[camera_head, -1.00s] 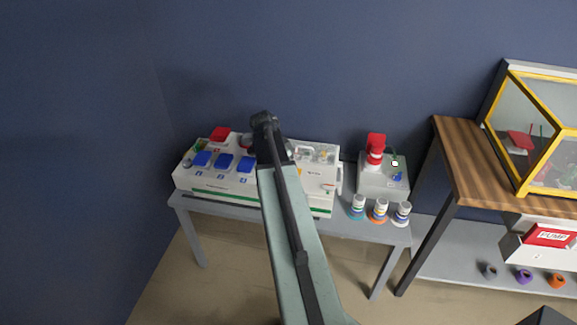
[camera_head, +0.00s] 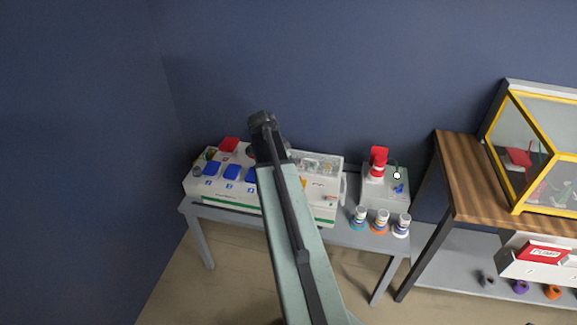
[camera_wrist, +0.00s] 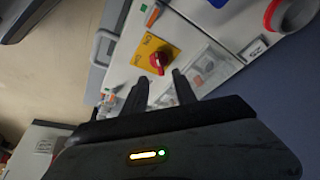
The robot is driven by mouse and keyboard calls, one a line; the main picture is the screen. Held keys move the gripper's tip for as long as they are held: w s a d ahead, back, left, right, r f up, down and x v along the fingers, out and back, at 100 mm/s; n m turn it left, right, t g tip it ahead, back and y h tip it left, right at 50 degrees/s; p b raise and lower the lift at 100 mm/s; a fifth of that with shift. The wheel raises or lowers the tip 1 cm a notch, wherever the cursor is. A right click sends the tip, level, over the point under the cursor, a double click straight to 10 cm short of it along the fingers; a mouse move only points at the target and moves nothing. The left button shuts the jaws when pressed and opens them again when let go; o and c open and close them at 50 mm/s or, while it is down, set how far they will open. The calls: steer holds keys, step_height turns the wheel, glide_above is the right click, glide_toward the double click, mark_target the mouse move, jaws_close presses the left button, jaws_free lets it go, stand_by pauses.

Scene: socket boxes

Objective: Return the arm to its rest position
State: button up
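My arm (camera_head: 296,245) reaches up across the middle of the head view, over the white socket box panel (camera_head: 325,185) on the grey table. My gripper is hidden in the head view behind the arm's end. In the wrist view my gripper (camera_wrist: 158,82) shows two dark fingers standing apart with nothing between them. Beyond the fingertips is a red rotary switch (camera_wrist: 160,60) on a yellow plate of the white panel. The fingers appear clear of the switch, though the exact gap is hard to tell.
A grey box with a red plug (camera_head: 378,160) stands right of the panel, with several small coloured-ringed connectors (camera_head: 381,222) before it. A wooden-topped table (camera_head: 465,175) with a yellow-framed case (camera_head: 520,150) stands at right. A blue wall closes the back and left.

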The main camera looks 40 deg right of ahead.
steer(key=w+a+r+n+t+p, duration=0.1)
steer(key=w+a+r+n+p, duration=0.15)
steer(key=a, duration=0.55)
steer(key=w+a+r+n+p, duration=0.1)
steer(key=w+a+r+p, duration=0.15)
steer(key=a, duration=0.45)
steer(key=w+a+r+n+t+p, duration=0.1)
steer(key=w+a+n+p, duration=0.15)
steer(key=a, duration=0.55)
steer(key=s+a+n+y+p, duration=0.1)
steer(key=s+a+n+y, duration=0.1)
steer(key=a+n, duration=0.5)
steer(key=s+a+r+n+g+y, duration=0.1)
steer(key=s+a+n+y, duration=0.1)
steer(key=s+a+n, duration=0.2)
steer(key=shift+s+a+r+n+p, duration=0.35)
steer(key=shift+a+n, duration=1.55)
steer(key=shift+a, duration=2.5)
steer(key=shift+w+f, duration=0.1)
steer(key=shift+w, duration=0.05)
